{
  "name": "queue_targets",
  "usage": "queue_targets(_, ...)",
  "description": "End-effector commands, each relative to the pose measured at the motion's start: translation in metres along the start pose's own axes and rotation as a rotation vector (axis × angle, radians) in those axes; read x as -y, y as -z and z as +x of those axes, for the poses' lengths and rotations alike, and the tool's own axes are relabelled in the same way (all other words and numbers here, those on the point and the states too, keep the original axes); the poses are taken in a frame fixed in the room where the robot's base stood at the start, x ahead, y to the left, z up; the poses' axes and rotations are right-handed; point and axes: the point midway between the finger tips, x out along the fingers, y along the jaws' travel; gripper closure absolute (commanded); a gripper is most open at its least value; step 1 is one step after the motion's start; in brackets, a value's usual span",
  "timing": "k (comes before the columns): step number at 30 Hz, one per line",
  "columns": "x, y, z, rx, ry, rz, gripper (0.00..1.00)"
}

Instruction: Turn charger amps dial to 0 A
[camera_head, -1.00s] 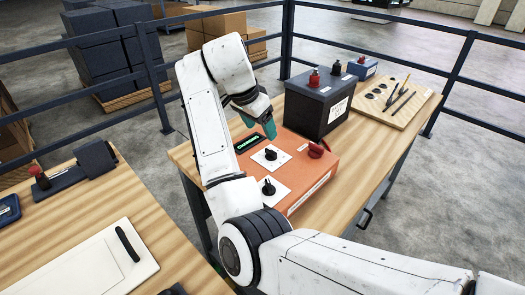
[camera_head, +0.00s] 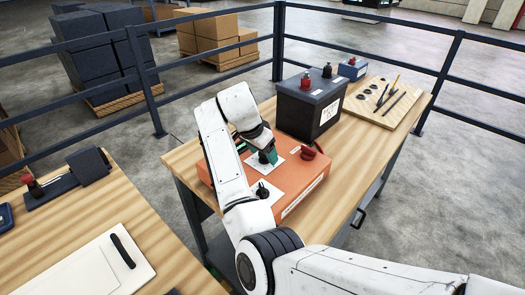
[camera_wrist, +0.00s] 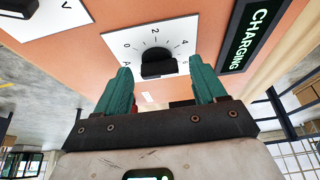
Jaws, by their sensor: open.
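The orange charger (camera_head: 305,185) sits on the wooden bench. Its amps dial (camera_wrist: 158,64) is a black knob on a white plate marked A, with 0, 2, 4 and 6 around it. I cannot tell surely which number it points to. My gripper (camera_wrist: 164,71) has teal fingers, open, one on each side of the knob and apart from it in the wrist view. In the head view my gripper (camera_head: 267,156) is over the amps plate and hides the knob. The volts dial (camera_head: 262,190) is nearer the camera; its V plate (camera_wrist: 48,16) shows at the wrist view's corner.
A lit CHARGING display (camera_wrist: 256,30) is beside the amps plate. A red knob-like part (camera_head: 309,152) is on the charger's right. A dark battery (camera_head: 312,105) stands behind, with a tool board (camera_head: 390,100) beyond. Another wooden table (camera_head: 75,235) is at left.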

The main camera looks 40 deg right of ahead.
Motion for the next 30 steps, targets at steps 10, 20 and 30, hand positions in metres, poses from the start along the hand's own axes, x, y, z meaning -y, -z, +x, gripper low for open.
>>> queue_targets(10,0.0001,0.0,-0.0004,0.0,0.0,0.0,0.51)
queue_targets(20,0.0001,0.0,-0.0006,-0.001,0.0,0.0,0.82)
queue_targets(30,-0.0007,0.0009,-0.0025,-0.002,0.014,-0.036,0.86)
